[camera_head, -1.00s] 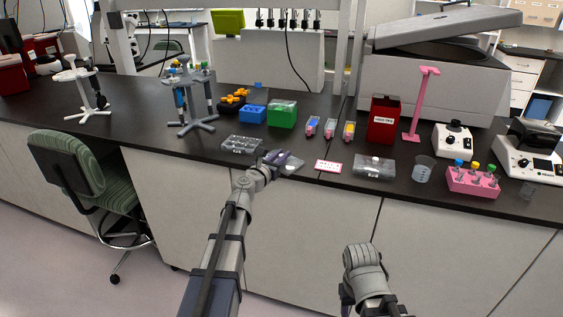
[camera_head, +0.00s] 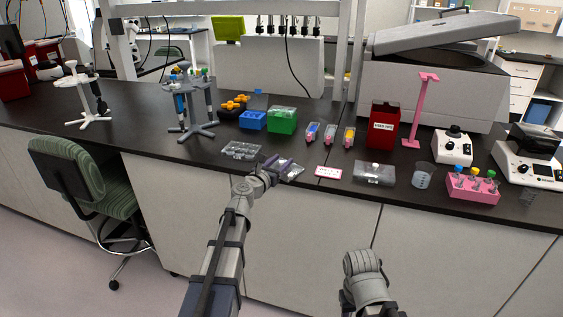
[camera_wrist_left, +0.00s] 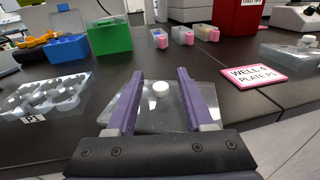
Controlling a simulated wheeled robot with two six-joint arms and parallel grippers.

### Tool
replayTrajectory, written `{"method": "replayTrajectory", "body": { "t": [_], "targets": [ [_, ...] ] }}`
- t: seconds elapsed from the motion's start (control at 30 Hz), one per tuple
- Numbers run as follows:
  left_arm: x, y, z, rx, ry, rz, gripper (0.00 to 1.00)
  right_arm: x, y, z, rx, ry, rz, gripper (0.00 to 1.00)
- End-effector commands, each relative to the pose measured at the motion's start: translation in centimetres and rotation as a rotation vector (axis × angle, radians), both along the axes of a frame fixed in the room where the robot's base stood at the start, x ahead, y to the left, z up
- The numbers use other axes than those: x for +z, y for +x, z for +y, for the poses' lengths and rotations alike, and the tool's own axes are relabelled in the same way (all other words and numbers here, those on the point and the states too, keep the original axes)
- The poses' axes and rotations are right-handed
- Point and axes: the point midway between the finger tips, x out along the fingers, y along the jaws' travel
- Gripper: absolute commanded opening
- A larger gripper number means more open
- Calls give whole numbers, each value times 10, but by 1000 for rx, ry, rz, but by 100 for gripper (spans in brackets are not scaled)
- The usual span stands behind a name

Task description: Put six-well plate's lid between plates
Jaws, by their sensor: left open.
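A clear lid (camera_head: 293,172) with a white knob lies on the bench near its front edge. It also shows in the left wrist view (camera_wrist_left: 150,112). My left gripper (camera_head: 277,163) is open, with its two purple fingers (camera_wrist_left: 159,78) above the lid, one on each side of the knob. I cannot tell whether they touch it. A clear multi-well plate (camera_head: 241,150) marked P1 sits left of the lid; it also shows in the left wrist view (camera_wrist_left: 45,97). Another clear plate with a white knob (camera_head: 374,173) sits to the right.
A pink-edged label card (camera_head: 328,172) lies between the lid and the right plate. Blue (camera_head: 252,120) and green (camera_head: 282,119) boxes stand behind. A beaker (camera_head: 422,175) and pink tube rack (camera_head: 473,188) are farther right. The dark bench between these things is clear.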

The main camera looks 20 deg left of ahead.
Motion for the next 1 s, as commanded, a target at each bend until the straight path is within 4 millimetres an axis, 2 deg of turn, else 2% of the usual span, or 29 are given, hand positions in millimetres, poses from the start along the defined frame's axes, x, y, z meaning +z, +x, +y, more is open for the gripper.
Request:
{"method": "replayTrajectory", "body": {
  "t": [0.03, 0.3, 0.5, 0.7, 1.0],
  "targets": [
    [0, -12, 2, 2, 0, 0, 52, 0, 0, 0, 0, 0, 0, 50],
    [3, -68, 13, 3, -1, 0, 52, 3, 0, 0, 0, 0, 0, 50],
    [5, -99, 21, 2, 0, 0, 52, 5, 0, 0, 0, 0, 0, 50],
    [5, -113, 24, 1, 0, 0, 52, 5, 0, 0, 0, 0, 0, 50],
    [5, -114, 25, 1, 0, 0, 52, 5, 0, 0, 0, 0, 0, 50]
  ]
}}
